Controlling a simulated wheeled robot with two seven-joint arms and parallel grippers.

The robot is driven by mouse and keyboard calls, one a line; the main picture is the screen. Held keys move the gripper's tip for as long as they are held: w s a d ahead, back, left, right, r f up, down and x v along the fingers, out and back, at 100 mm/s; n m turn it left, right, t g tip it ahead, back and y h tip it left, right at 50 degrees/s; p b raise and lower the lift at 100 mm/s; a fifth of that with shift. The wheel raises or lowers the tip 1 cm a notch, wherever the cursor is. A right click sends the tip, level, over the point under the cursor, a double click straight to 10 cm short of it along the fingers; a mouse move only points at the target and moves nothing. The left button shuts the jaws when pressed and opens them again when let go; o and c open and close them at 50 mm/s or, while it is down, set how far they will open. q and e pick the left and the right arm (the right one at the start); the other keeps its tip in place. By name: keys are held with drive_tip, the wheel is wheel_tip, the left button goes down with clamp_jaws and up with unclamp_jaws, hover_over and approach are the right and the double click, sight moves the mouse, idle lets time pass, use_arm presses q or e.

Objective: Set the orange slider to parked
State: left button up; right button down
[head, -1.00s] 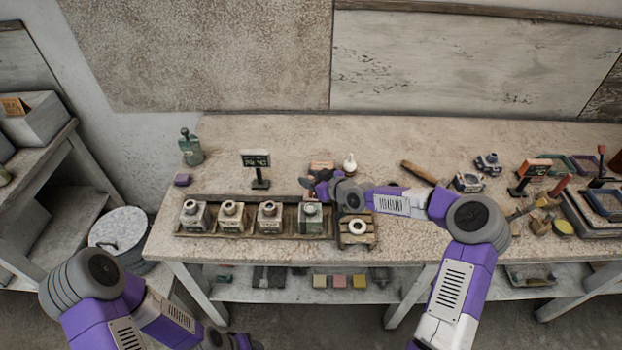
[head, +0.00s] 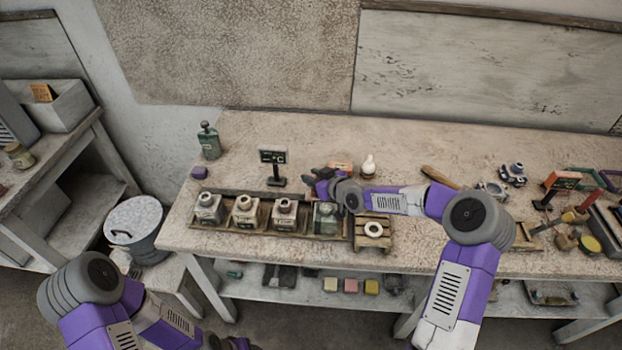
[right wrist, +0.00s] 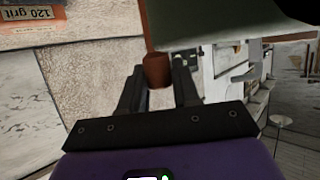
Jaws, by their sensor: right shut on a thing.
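The orange slider shows in the right wrist view as an orange-brown knob (right wrist: 157,70) between my fingers, with a thin stem of the same colour above it. A grey-green body (right wrist: 215,25) is beside the stem. My right gripper (head: 313,186) is shut on the knob, at the back of the right end of a row of jars. In the head view my gripper hides the knob. A greenish jar (head: 326,218) stands just in front of the gripper. No "parked" mark is readable. My left arm is low at the left, its gripper out of view.
Several pale jars (head: 244,212) stand in a wooden tray left of the gripper. A small sign (head: 272,157) stands behind them. A wooden crate (head: 373,243) is at the right. An orange-labelled "120 grit" box (right wrist: 60,18) is close by. The table's back left is mostly clear.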

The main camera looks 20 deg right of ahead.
drive_tip(key=c, duration=0.9)
unclamp_jaws()
drive_tip(key=shift+p+v, duration=0.6)
drive_tip(key=shift+v, duration=3.2)
